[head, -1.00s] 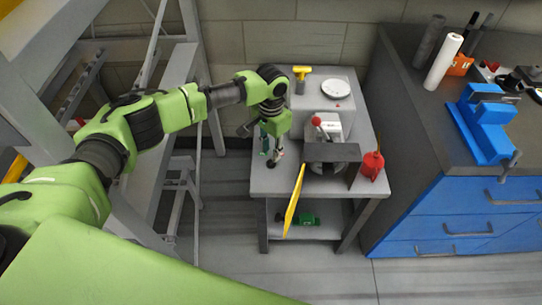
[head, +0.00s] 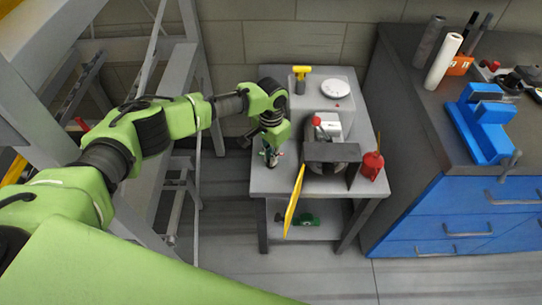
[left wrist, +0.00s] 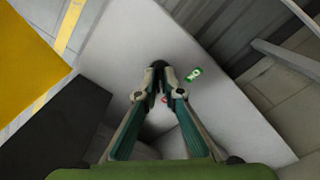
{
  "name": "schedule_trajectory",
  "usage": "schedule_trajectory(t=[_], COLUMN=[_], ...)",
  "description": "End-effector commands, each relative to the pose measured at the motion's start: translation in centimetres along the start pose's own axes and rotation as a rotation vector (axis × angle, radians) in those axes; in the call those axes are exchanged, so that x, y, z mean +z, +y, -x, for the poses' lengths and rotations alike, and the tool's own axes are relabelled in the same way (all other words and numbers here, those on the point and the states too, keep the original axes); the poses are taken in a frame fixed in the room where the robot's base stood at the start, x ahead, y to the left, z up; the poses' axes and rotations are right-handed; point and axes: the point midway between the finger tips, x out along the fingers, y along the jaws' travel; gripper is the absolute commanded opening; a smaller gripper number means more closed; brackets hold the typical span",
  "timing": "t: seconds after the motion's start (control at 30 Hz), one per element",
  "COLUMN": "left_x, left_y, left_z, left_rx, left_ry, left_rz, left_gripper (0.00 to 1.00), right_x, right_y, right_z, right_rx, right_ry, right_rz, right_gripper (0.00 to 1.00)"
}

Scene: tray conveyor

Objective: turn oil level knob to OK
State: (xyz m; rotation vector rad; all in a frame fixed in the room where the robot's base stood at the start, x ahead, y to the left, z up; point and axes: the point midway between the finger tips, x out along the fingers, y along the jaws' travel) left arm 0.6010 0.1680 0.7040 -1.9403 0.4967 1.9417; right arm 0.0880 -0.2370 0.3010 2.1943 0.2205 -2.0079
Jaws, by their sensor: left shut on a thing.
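My left gripper (head: 270,160) is over the left front of the grey machine stand (head: 262,182), pointing down. In the left wrist view its fingers (left wrist: 160,80) are shut together at the tips on a small dark thing (left wrist: 158,65), which appears to be the oil level knob. The fingers cover most of it, so its pointing direction cannot be told. A green and white mark (left wrist: 194,74) lies right of the fingertips, and a small red mark (left wrist: 164,99) shows between the fingers. Their lettering is too small to read. My right gripper is not in view.
A grinder-like machine with a dark guard (head: 331,152) stands right of the gripper. A thin yellow panel (head: 294,200) juts forward nearby. A red oil can (head: 371,165) stands at the stand's right edge. A blue workbench (head: 440,215) is farther right.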

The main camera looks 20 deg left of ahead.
Motion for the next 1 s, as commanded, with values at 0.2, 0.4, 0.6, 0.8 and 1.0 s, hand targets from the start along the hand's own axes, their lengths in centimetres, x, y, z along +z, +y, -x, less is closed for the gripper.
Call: schedule_trajectory(t=[0.2,0.4,0.6,0.8,1.0], left_x=[0.1,0.1,0.1,0.1,0.1], left_y=[0.0,0.1,0.2,0.1,0.2], left_z=[0.2,0.4,0.5,0.4,0.4], left_rx=[0.0,0.003,0.003,0.002,0.002], left_ry=[-0.001,-0.001,-0.003,-0.004,-0.004], left_rz=[0.056,0.182,0.364,0.554,0.744], left_gripper=[0.0,0.0,0.0,0.0,0.0], right_x=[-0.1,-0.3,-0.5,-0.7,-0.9], right_y=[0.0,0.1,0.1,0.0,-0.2], right_z=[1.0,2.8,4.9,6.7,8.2], right_rx=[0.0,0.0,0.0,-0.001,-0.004], right_ry=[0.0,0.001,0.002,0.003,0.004], right_rz=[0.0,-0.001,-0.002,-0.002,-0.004], right_gripper=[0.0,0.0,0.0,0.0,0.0])
